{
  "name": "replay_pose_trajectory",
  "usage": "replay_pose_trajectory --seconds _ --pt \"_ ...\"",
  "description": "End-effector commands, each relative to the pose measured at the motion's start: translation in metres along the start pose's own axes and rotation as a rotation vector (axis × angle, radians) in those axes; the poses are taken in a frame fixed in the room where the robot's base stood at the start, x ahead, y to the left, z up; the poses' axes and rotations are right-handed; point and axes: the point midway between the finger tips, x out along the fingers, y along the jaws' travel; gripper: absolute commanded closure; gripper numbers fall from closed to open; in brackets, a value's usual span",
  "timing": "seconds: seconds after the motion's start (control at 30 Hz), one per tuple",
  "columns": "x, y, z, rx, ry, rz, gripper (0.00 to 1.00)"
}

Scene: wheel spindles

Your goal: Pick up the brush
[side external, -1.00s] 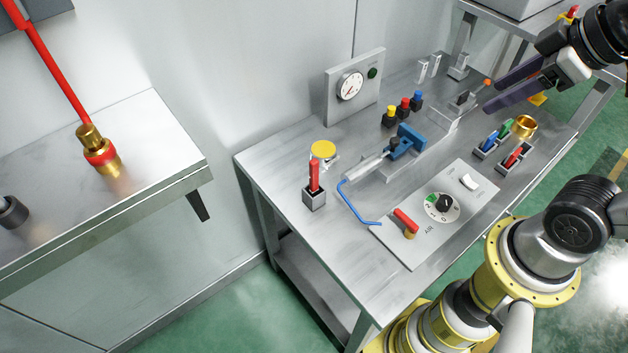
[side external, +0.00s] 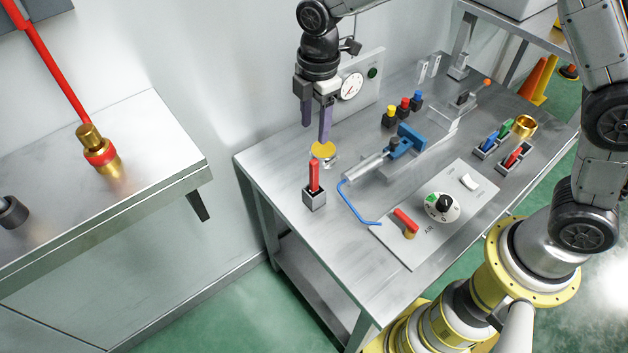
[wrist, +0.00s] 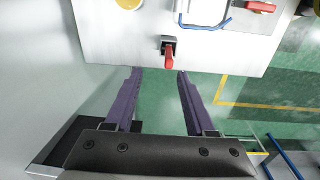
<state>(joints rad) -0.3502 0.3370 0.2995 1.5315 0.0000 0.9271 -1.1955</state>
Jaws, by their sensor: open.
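The brush appears to be the red-handled item (side external: 314,176) standing upright in a small grey metal holder (side external: 315,201) near the left front corner of the steel table. Its lower end is hidden in the holder. My gripper (side external: 316,126) is open and empty, its purple fingers pointing down, above and behind the red handle in the side view. In the wrist view the red handle (wrist: 169,58) lies just beyond the open fingertips (wrist: 159,74), a little right of the middle between them. The gripper does not touch it.
A yellow-lidded jar (side external: 322,150) stands close behind the holder, under the fingers. A blue hose (side external: 358,208) and blue tool (side external: 405,142) lie to the right. A gauge panel (side external: 352,88) rises behind. The control panel (side external: 437,215) is front right.

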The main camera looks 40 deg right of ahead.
Motion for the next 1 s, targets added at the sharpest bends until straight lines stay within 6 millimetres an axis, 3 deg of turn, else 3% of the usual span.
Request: replay_pose_trajectory --seconds 0.03,0.2,0.5,0.87,1.0 --pt "0.012 -0.004 -0.004 -0.011 -0.009 -0.025 0.45" --pt "0.03 -0.011 -0.01 -0.028 -0.018 -0.047 0.45" --pt "0.084 -0.014 -0.009 -0.025 -0.018 -0.048 0.45" --pt "0.115 -0.016 -0.009 -0.025 -0.017 -0.046 0.45" --pt "0.136 -0.02 -0.009 -0.026 -0.018 -0.048 0.45"
